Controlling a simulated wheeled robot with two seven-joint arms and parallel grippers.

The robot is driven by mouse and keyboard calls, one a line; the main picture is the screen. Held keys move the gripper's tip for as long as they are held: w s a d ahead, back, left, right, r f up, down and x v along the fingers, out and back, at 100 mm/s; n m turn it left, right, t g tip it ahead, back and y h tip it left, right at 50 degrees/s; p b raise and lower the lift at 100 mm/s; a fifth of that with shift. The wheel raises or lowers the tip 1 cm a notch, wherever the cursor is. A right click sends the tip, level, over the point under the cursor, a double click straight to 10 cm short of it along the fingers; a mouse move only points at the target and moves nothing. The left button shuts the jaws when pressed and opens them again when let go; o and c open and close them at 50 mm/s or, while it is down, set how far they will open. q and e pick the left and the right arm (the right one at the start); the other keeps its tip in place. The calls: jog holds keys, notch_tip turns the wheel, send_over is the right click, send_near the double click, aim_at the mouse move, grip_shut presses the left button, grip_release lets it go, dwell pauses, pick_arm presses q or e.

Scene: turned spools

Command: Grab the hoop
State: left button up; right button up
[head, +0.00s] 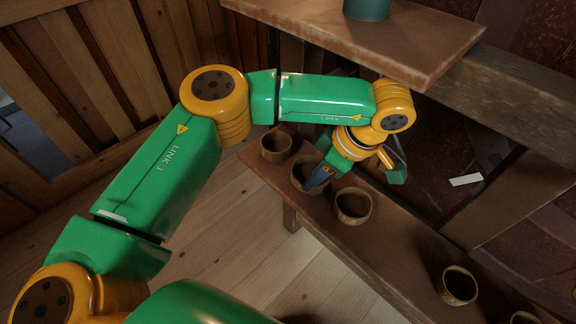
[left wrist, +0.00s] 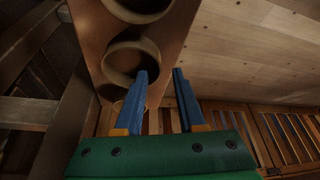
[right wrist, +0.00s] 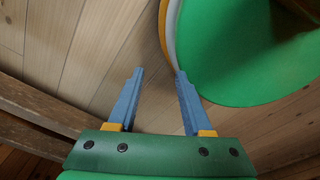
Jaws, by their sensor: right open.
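Several brown, round, ring-like vessels with open tops stand on a brown bench; I cannot tell which one is the hoop. One ring (head: 297,184) is partly behind my left gripper (head: 320,180), whose blue fingers reach down over it. In the left wrist view, a ring (left wrist: 105,68) lies just beyond the left finger. My left gripper (left wrist: 165,72) shows a gap between its fingers, with nothing clearly held. My right gripper (right wrist: 158,72) is open and empty above the wooden floor, in the right wrist view only.
Other rings stand close by on the bench (head: 405,245): one behind (head: 276,148), one in front (head: 353,206), one farther right (head: 458,286). A shelf (head: 400,45) with a teal object (head: 367,9) overhangs my left arm. The floor (head: 240,235) is clear.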

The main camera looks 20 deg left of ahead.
pick_arm(q)
jog(key=shift+a+f, duration=0.1)
jog(key=shift+f, duration=0.2)
jog(key=f+b, duration=0.3)
jog(key=shift+w+a+f, duration=0.1)
jog(key=shift+a, duration=0.1)
jog(key=shift+a+f+b, duration=0.5)
jog(key=shift+f+b, duration=0.05)
jog(key=shift+r, duration=0.15)
jog(key=shift+d, duration=0.1)
jog(key=c, duration=0.5)
grip_shut()
pick_arm(e)
jog(key=shift+t, duration=0.3)
jog(key=f, duration=0.1)
jog(key=w+f, duration=0.1)
jog(key=d+f, duration=0.1)
jog(key=shift+w+d+f, duration=0.1)
jog(key=shift+w+f, duration=0.15)
jog(key=shift+f, duration=0.15)
pick_arm(q)
jog(key=shift+r, duration=0.15)
pick_arm(e)
jog(key=shift+s, duration=0.35)
